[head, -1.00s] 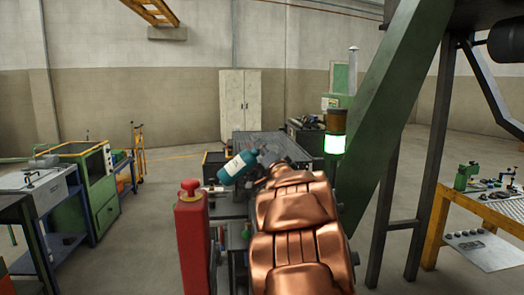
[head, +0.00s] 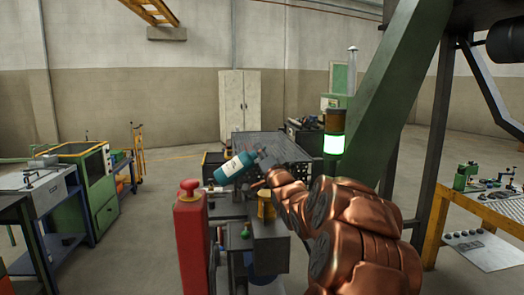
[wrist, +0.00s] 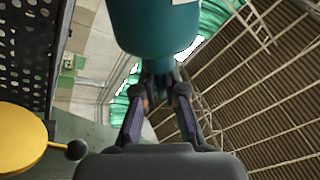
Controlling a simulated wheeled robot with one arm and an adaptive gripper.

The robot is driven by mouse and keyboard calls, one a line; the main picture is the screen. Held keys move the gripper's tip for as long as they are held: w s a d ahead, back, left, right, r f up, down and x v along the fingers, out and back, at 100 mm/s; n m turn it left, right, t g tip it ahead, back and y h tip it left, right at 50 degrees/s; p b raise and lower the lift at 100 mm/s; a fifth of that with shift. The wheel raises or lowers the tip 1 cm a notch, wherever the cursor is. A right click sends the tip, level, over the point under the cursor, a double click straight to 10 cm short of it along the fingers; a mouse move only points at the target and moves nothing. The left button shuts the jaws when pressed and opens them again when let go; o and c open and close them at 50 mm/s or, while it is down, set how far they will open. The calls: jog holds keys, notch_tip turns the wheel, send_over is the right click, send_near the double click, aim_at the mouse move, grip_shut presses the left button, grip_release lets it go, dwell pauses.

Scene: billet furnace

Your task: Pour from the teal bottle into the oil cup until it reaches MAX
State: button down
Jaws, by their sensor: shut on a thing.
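The teal bottle (head: 232,167) has a pale label and is held strongly tilted above the workbench, its left end lower in the head view. Its rounded teal end (wrist: 155,25) fills the top of the wrist view. My gripper (wrist: 160,82) is shut on the bottle at its narrower part. An amber-yellow cylinder (head: 266,205), which may be the oil cup, stands on a dark block below and right of the bottle. A yellow disc with a black knob (wrist: 20,138) shows at the left of the wrist view. No MAX mark or oil level can be made out.
A red post with a round red top (head: 190,235) stands close at the left front. A dark perforated table (head: 270,145) lies behind the bottle.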

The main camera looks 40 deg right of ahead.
jog(key=shift+w+a+f+m+g+h+p, duration=0.1)
jog(key=shift+f+m+g+h+p, duration=0.15)
jog(key=shift+f+m+h+p, duration=0.8)
jog(key=shift+s+a+f+m+g+h+p, duration=0.1)
jog(key=shift+f+m+g+h, duration=0.25)
jog(key=shift+f+m, duration=1.4)
jog(key=shift+w+f+m+g+h+p, duration=0.15)
jog(key=shift+f+m+h+p, duration=0.35)
jog(key=shift+f+m+h, duration=0.8)
jog(key=shift+r+m+y, duration=0.25)
jog(key=shift+m+y, duration=0.05)
jog(key=shift+y, duration=0.1)
jog(key=shift+f+b, duration=0.1)
jog(key=shift+b, duration=0.2)
